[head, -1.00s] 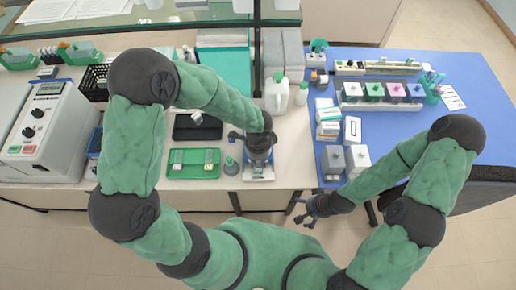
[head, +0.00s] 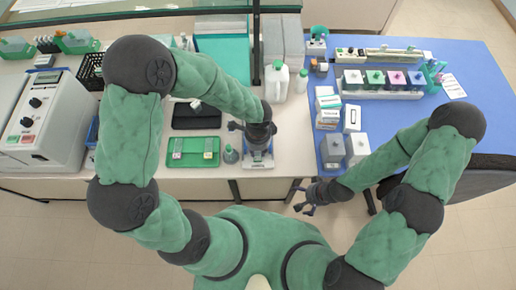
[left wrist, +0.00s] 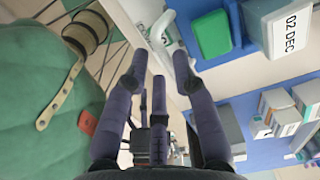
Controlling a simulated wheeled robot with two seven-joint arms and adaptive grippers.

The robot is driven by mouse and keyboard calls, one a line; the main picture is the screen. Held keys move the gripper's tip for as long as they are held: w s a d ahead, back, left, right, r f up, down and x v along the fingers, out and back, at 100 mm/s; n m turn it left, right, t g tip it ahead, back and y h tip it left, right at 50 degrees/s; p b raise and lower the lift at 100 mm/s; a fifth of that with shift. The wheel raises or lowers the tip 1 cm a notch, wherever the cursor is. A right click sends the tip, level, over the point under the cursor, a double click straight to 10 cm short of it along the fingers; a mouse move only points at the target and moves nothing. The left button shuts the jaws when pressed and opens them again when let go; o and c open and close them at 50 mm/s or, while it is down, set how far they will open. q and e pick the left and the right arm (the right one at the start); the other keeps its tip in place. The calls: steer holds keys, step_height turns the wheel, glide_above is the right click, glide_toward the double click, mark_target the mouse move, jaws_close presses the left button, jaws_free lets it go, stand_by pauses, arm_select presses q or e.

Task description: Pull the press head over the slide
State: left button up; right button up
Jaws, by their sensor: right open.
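The press (head: 258,160) is a small white and blue device at the table's front edge. My left gripper (head: 247,128) is directly over it in the head view and hides most of it, so I cannot make out the press head or the slide in it. In the left wrist view the dark fingers of my left gripper (left wrist: 160,62) stand apart. A white curved part (left wrist: 160,24) shows just beyond the fingertips; whether they touch it is unclear. My right gripper (head: 310,197) is open and empty in front of the table edge, away from the press.
A green tray (head: 194,163) with slides and a small grey-green bottle (head: 230,155) stand left of the press. A white jug (head: 276,82) is behind it. The blue mat (head: 385,130) on the right holds boxes and a rack of staining jars (head: 382,94).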

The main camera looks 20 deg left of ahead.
arm_select(q)
step_height(320, 180, up, 12)
stand_by(0.6)
stand_by(0.5)
